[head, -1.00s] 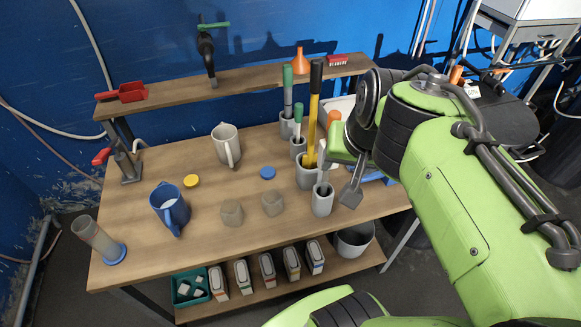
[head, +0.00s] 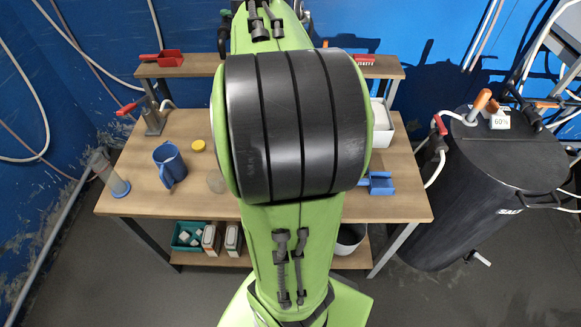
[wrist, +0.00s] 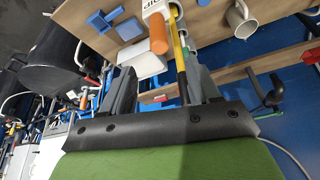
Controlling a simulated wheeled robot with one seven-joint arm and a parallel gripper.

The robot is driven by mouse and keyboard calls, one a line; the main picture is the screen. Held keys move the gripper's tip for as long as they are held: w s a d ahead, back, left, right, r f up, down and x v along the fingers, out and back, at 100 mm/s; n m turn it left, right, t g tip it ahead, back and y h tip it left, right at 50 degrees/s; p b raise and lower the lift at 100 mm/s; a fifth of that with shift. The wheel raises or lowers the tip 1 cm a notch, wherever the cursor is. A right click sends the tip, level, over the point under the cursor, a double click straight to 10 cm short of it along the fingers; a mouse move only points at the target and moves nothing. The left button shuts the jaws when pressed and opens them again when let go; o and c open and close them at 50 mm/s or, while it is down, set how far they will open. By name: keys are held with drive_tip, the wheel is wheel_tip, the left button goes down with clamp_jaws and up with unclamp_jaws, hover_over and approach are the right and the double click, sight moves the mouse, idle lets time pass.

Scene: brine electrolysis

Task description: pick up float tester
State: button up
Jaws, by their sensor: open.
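I cannot tell for sure which thing is the float tester. In the wrist view my gripper (wrist: 161,76) is open, with nothing held between its fingers. An upright tool with a thick orange handle (wrist: 158,38) stands in a light holder with a label (wrist: 154,10), just beyond the left finger. A yellow rod with a black grip (wrist: 180,62) runs close to the right finger, between the two fingers in the picture. Whether it touches a finger cannot be told. In the head view my arm hides my gripper and these tools.
The wooden table (head: 400,205) bears a blue jug (head: 170,165), a yellow lid (head: 198,146) and a clear cylinder on a blue base (head: 110,175). A white tray (head: 382,125) and a blue stand (head: 378,183) are at right. A black tank (head: 500,190) stands right of the table.

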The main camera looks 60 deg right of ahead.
drive_tip(key=x, duration=0.5)
drive_tip(key=b+x, duration=0.1)
drive_tip(key=x, duration=0.4)
drive_tip(key=b+x, duration=0.1)
drive_tip(key=x, duration=0.3)
drive_tip(key=shift+s+a+f, duration=0.25)
drive_tip(key=shift+f, duration=0.3)
drive_tip(key=shift+d+f, duration=0.1)
drive_tip(key=shift+f, duration=0.05)
drive_tip(key=shift+c, duration=1.3)
clamp_jaws()
